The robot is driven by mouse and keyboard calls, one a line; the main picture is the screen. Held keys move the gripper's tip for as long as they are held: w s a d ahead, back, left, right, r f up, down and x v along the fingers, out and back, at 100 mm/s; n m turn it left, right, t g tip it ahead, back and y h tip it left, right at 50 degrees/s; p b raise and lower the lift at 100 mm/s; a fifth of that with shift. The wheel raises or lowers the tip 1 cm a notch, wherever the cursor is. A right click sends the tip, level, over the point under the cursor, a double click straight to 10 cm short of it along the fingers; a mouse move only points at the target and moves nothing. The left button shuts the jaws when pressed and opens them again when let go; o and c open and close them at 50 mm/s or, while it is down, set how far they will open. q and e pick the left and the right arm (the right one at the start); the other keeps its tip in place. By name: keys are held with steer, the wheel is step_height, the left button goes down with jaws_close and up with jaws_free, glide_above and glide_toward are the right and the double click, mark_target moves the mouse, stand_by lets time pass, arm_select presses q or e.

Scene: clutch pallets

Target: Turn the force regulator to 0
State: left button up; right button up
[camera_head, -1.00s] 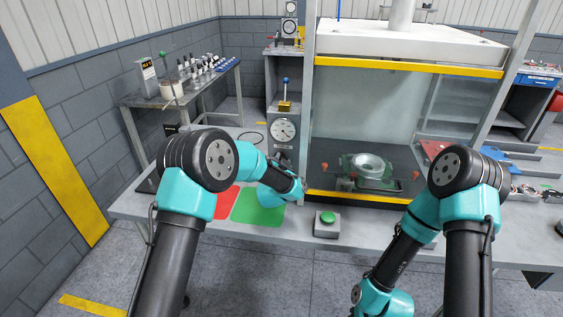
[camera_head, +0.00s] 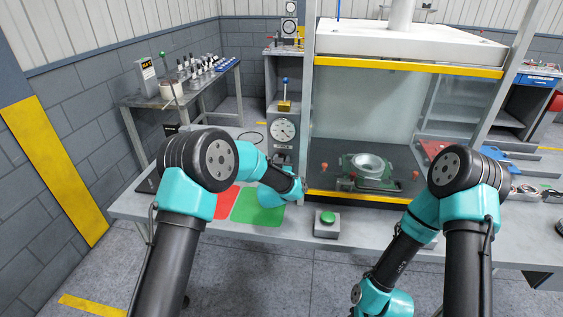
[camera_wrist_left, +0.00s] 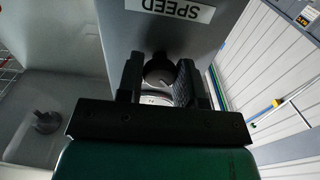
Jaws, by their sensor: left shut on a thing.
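My left gripper (camera_wrist_left: 159,78) has its two black fingers on either side of a dark round knob (camera_wrist_left: 157,66) and is shut on it. The knob sits on a grey panel (camera_wrist_left: 115,35). A white label reading SPEED (camera_wrist_left: 176,11), upside down in the left wrist view, is beside it. I cannot read a scale or the word FORCE, so the setting is unclear. In the head view, my left wrist (camera_head: 284,187) reaches to the grey column with a round gauge (camera_head: 284,130) and hides the knob. My right gripper is out of the frame.
A press with a yellow-edged frame (camera_head: 405,69) stands right of the column, with a green fixture (camera_head: 378,181) inside. A green button box (camera_head: 327,223) and red and green mats (camera_head: 257,209) lie at the bench front. A tool table (camera_head: 150,102) is at the back left.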

arm_select(q)
steer(key=o, duration=0.9)
steer(key=s+a, duration=0.1)
steer(key=s, duration=1)
steer(key=s+a, duration=0.1)
steer(key=s, duration=0.5)
steer(key=shift+s+a, duration=0.1)
steer(key=shift+a, duration=0.2)
